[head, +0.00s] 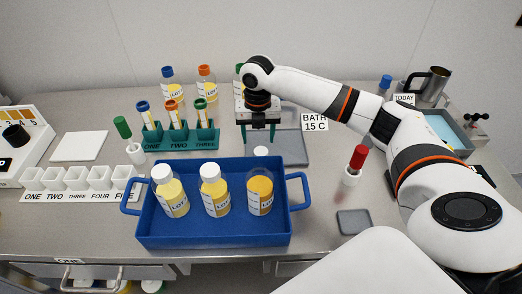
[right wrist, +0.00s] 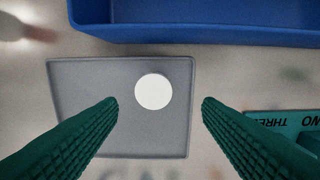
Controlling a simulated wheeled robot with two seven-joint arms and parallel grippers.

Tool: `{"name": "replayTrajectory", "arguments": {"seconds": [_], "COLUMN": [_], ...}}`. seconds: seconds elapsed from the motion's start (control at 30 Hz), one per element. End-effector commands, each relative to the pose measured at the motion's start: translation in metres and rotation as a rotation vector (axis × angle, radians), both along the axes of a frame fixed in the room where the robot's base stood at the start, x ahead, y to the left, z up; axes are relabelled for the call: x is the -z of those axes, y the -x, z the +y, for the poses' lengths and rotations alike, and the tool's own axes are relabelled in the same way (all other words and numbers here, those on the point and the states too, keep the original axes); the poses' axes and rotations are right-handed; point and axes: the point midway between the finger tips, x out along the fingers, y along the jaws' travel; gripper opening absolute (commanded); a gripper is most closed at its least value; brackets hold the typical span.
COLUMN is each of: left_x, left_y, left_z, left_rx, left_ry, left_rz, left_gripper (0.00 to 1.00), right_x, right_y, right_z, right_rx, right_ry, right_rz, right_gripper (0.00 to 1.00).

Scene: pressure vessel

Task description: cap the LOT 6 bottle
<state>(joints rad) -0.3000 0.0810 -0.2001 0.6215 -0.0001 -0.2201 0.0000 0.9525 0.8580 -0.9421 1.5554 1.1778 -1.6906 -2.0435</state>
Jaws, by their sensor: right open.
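Three bottles with yellow contents stand in the blue tray. The left bottle (head: 171,192) and middle bottle (head: 214,191) wear white caps. The right bottle (head: 260,197) has no cap, and its mouth is open. The labels read LOT, but the numbers are too small to tell. A loose white cap (head: 261,151) lies behind the tray; in the right wrist view the cap (right wrist: 154,92) lies on a grey mat (right wrist: 85,80). My right gripper (head: 258,137) is open, pointing down above the cap, which shows between its fingers (right wrist: 160,104). My left gripper is out of view.
The blue tray (head: 145,235) has raised walls and side handles. A green test-tube rack (head: 178,138) stands left of my right gripper. Capped bottles (head: 205,85) stand behind. A red-topped tube (head: 355,165) stands right of the tray. Bare bench lies between it and the tray.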

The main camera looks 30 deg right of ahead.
Motion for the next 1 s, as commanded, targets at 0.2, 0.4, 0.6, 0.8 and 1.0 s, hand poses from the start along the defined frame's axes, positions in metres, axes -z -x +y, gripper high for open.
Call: {"name": "replayTrajectory", "arguments": {"seconds": [0.2, 0.4, 0.6, 0.8, 1.0], "left_x": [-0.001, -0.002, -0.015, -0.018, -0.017], "left_y": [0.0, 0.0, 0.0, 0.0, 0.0], "left_z": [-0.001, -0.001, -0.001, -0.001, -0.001], "left_rx": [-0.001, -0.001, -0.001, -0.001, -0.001], "left_ry": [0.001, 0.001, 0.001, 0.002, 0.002], "left_rz": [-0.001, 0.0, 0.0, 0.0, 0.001], "left_gripper": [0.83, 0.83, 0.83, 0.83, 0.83], "right_x": [0.006, 0.007, 0.031, 0.055, 0.057], "right_y": [0.0, 0.0, 0.007, 0.006, 0.006], "right_z": [0.0, 0.0, -0.005, -0.005, -0.005], "right_rx": [0.0, 0.0, 0.001, 0.0, -0.001], "right_ry": [0.0, 0.0, 0.001, 0.001, 0.001], "right_rz": [-0.001, 0.0, 0.004, -0.001, -0.002], "right_gripper": [0.6, 0.6, 0.6, 0.6, 0.6]}}
